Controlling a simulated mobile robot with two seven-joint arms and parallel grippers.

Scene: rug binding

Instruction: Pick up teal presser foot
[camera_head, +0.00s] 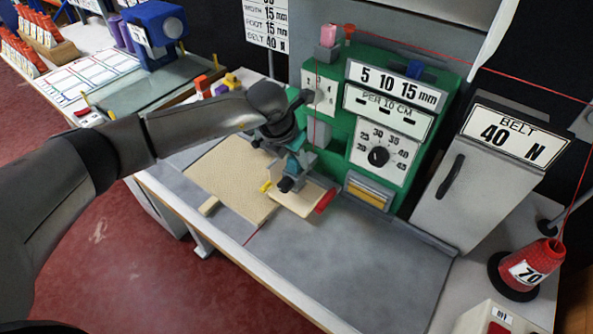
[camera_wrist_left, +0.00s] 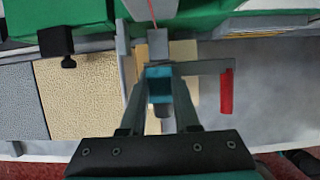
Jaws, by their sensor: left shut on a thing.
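My left gripper (camera_head: 284,150) is at the front of the green machine (camera_head: 335,135), close to its needle area. In the left wrist view its fingers (camera_wrist_left: 160,90) are closed on a small teal block, the teal presser foot (camera_wrist_left: 158,72). The teal also shows in the head view (camera_head: 297,164), partly hidden by the gripper and grey machine parts. The foot sits just below a grey post (camera_wrist_left: 158,45); I cannot tell whether they touch. My right gripper is not in view.
A grey arm with a red end (camera_wrist_left: 227,92) is right of the foot. A beige rug piece (camera_head: 232,180) lies left of it. A grey belt box (camera_head: 480,175) and red thread cone (camera_head: 532,262) stand to the right. The grey table front (camera_head: 365,265) is clear.

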